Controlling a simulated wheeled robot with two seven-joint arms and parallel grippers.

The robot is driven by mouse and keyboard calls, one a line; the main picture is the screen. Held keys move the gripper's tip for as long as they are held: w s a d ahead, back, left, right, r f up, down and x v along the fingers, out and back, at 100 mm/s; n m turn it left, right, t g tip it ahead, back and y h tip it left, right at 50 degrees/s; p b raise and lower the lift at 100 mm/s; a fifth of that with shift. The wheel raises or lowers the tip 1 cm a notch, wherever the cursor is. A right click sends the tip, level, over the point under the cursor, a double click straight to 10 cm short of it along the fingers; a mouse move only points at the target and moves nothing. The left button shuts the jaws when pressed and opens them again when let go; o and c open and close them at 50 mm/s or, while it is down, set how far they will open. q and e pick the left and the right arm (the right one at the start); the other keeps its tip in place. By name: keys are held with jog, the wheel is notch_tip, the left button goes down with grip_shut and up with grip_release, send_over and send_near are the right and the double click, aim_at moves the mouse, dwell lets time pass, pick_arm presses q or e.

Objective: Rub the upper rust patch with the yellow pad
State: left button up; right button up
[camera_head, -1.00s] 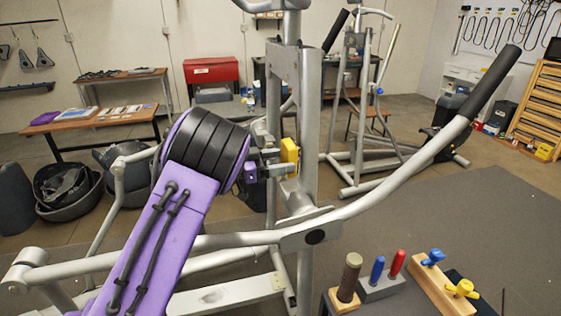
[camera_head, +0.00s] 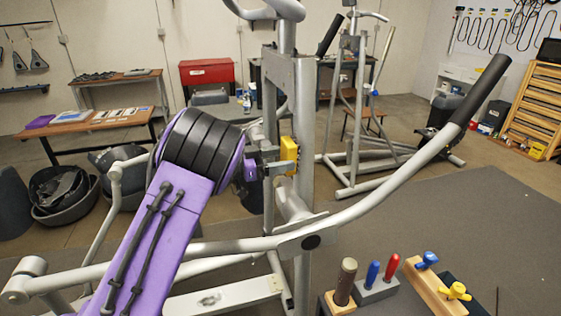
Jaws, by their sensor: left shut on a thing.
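The yellow pad (camera_head: 289,153) is held by my left gripper (camera_head: 278,166), which is shut on it. The pad is at the grey upright post (camera_head: 303,130) of the elliptical, on its left side. I cannot tell whether it touches the post. No upper rust patch can be made out; the pad and gripper may hide it. My purple and black left arm (camera_head: 180,195) reaches in from the lower left. My right gripper is not in view.
The elliptical's long handle (camera_head: 410,170) with a black grip slopes across the right. A tool block (camera_head: 378,289) with red and blue handles and a wooden block (camera_head: 434,286) with yellow and blue knobs stand at the lower right. Grey mat floor is clear at right.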

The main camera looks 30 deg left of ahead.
pick_arm(q)
jog(key=shift+w+a+r+p, duration=0.1)
jog(key=shift+w+r+p, duration=0.05)
jog(key=shift+r+p, duration=1.1)
jog(key=shift+w+a+r+p, duration=0.1)
jog(key=shift+r+p, duration=0.65)
jog(key=shift+r, duration=0.9)
jog(key=shift+w+a+r+p, duration=0.1)
jog(key=shift+w+r+p, duration=0.05)
jog(key=shift+r+p, duration=1.1)
jog(key=shift+s+f+b, duration=0.1)
jog(key=shift+f+b, duration=0.1)
jog(key=shift+b, duration=0.35)
jog(key=shift+s+d+f+b, duration=0.15)
jog(key=shift+f+b, duration=1)
jog(key=shift+f, duration=0.65)
jog(key=shift+s+d+f+b, duration=0.1)
jog(key=shift+d+f+b, duration=0.05)
jog(key=shift+f+b, duration=1.35)
jog(key=shift+s+d+f+b, duration=0.15)
jog(key=shift+f+b, duration=0.7)
jog(key=shift+f, duration=1.2)
jog(key=shift+r, duration=0.1)
jog(key=shift+v, duration=2.95)
jog(key=v, duration=0.3)
